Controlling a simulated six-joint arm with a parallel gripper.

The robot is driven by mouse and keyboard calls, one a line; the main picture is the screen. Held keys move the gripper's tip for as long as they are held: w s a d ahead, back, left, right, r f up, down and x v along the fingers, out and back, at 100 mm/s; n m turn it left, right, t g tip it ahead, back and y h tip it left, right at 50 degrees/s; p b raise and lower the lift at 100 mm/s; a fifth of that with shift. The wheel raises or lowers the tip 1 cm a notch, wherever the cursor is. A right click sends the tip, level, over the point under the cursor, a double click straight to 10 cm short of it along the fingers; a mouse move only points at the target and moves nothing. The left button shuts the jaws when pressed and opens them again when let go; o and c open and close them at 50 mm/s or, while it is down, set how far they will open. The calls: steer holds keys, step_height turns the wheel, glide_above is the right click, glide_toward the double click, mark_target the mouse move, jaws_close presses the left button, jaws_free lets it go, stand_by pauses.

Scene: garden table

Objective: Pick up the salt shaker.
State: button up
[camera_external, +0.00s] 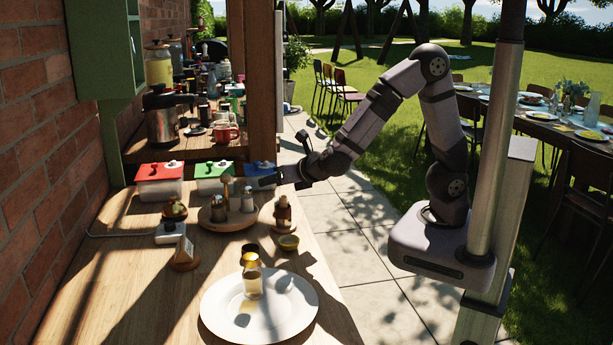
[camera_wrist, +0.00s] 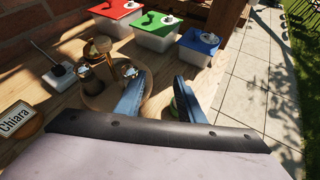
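Two small silver-topped shakers stand upright on a round wooden tray (camera_external: 228,224): a left one (camera_external: 218,209) and a right one (camera_external: 247,202). Both also show in the wrist view, the left one (camera_wrist: 88,79) and the right one (camera_wrist: 128,72). I cannot tell which holds salt. A taller wooden piece (camera_external: 227,187) stands behind them. My gripper (camera_external: 266,182) is above and right of the tray, its fingers pointing left. In the wrist view its two blue fingers (camera_wrist: 160,100) are spread with nothing held; the left one overlaps the tray's right side beside the right shaker.
Clear boxes with red (camera_external: 160,170), green (camera_external: 212,168) and blue (camera_external: 261,168) lids stand behind. A bottle (camera_external: 282,216) and small bowl (camera_external: 289,242) are right of the tray. A name card (camera_wrist: 14,122) stands left.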

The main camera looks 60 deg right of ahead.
mark_target(250, 190)
steer(key=a+n, duration=0.1)
steer(key=a+n+t+y, duration=0.1)
steer(key=a, duration=0.1)
steer(key=a+n+b, duration=0.1)
steer(key=a, duration=0.1)
steer(key=shift+w+f+y, duration=0.2)
steer(key=shift+w+y, duration=0.05)
steer(key=shift+y, duration=0.05)
steer(key=shift+p+x, duration=0.3)
steer(key=shift+x, duration=1.15)
steer(key=shift+p+x, duration=0.4)
steer(key=shift+x, duration=1.8)
steer(key=shift+d, duration=0.1)
steer(key=c, duration=0.9)
